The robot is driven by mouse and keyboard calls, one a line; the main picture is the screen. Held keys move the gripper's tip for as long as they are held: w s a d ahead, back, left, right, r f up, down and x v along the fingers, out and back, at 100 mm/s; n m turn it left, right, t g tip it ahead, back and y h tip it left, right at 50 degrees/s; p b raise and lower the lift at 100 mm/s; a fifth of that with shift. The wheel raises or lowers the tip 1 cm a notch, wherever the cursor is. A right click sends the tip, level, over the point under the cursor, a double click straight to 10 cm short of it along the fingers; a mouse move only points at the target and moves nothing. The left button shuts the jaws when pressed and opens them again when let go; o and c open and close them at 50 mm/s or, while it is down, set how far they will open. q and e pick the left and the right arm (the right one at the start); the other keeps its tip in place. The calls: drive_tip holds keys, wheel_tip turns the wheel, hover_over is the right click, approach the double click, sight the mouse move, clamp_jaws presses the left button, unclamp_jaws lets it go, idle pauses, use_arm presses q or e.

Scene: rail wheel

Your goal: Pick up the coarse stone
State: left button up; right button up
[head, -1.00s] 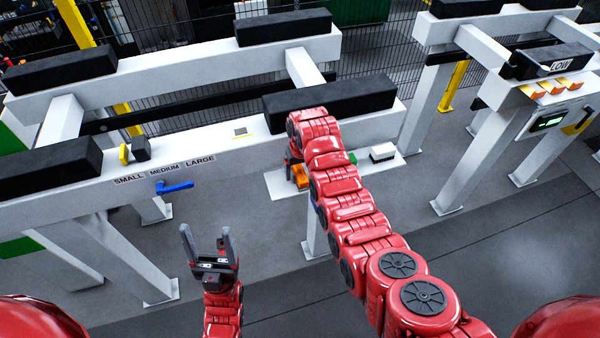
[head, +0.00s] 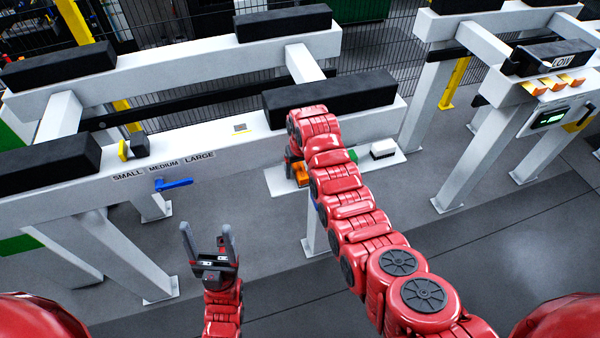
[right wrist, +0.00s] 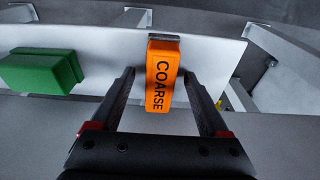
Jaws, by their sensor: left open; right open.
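The coarse stone is an orange block labelled COARSE (right wrist: 162,78) in the right wrist view. It lies on a pale shelf and sits between the fingers of my right gripper (right wrist: 162,95), with a gap on each side. The gripper is open. In the head view the orange stone (head: 301,173) is partly hidden by my right arm, and the right gripper is mostly hidden too. My left gripper (head: 208,238) is open and empty, low in front of the white frame and well away from the stone.
A green block (right wrist: 40,71) lies left of the stone on the shelf. A white block (head: 383,149) sits at the shelf's right in the head view. The white frame (head: 230,143) with black pads stands behind. A blue handle (head: 174,184) sticks out below the SMALL MEDIUM LARGE labels.

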clamp_jaws()
idle(0.4)
